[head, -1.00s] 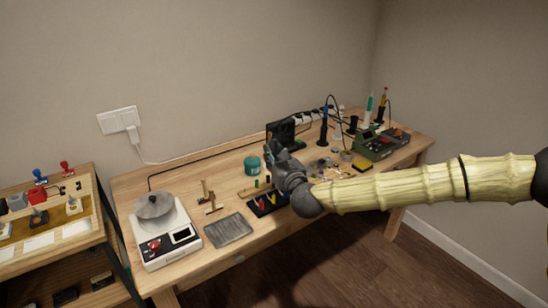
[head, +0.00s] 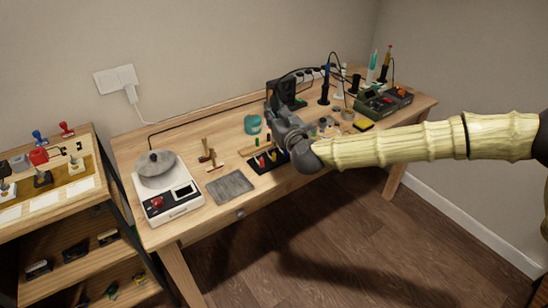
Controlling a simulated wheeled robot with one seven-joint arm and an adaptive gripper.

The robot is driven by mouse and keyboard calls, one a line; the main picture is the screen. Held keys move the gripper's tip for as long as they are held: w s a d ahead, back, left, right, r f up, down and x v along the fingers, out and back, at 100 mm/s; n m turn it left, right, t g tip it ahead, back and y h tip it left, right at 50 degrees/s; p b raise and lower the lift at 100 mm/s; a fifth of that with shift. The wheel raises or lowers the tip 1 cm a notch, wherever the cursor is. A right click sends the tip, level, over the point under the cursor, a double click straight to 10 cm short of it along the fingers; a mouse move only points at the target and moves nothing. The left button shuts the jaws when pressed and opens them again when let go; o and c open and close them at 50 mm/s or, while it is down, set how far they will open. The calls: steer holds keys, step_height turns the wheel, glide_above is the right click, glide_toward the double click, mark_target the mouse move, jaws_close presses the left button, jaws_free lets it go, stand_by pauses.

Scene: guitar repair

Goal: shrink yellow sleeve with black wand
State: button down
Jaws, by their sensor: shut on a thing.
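My gripper (head: 272,112) is in the head view, above the middle of the workbench and in front of a black box-like device (head: 287,92). It is shut on a dark thing, apparently the black wand; the thing itself is small and mostly lost against the dark fingers and device. A black cable arcs from near the gripper to the right. A yellow piece, probably the yellow sleeve (head: 273,155), is in a small black tray (head: 255,167) below and in front of the gripper, beside a red piece (head: 262,161).
A white scale-like device (head: 172,207) with a grey lid, a grey slab (head: 230,187) and a wooden stand (head: 209,157) stand left on the workbench. Upright tools, including a blue one (head: 325,88), and green boxes crowd the right.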

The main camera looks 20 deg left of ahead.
stand_by(0.4)
steer(key=shift+r+p, duration=1.75)
steer(key=shift+r, duration=3.3)
